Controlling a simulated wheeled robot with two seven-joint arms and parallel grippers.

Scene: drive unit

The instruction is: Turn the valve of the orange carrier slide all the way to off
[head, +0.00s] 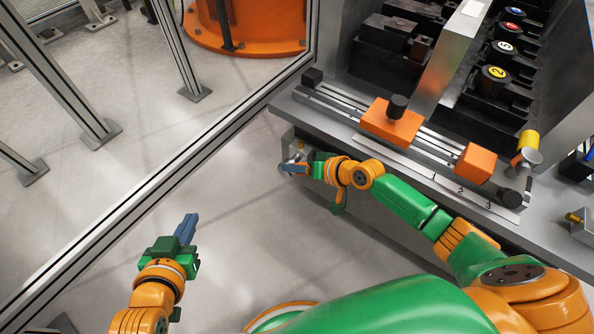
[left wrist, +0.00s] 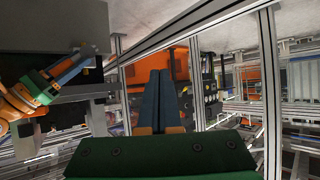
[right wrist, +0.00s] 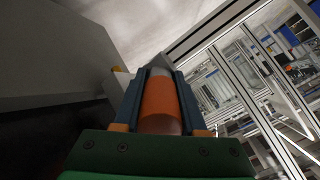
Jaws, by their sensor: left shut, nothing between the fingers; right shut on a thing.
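My right gripper (head: 290,168) is at the left end of the bench, just below its top edge. In the right wrist view it (right wrist: 158,95) is shut on an orange cylindrical valve sleeve (right wrist: 160,105) with grey metal ends. The fingers lie on both sides of the sleeve. In the head view the valve is mostly hidden by the gripper. The orange carrier (head: 385,125) with a black knob sits on the slide rail (head: 340,108) above. My left gripper (head: 187,228) is shut and empty over the floor, apart from the bench; its fingers also show in the left wrist view (left wrist: 162,100).
An orange block (head: 474,163) sits near the rail's right end. A yellow-and-metal cylinder (head: 528,147) stands behind it. Black units with numbered caps (head: 492,72) fill the back right. A metal frame post (head: 175,175) runs diagonally at left. The floor around my left gripper is clear.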

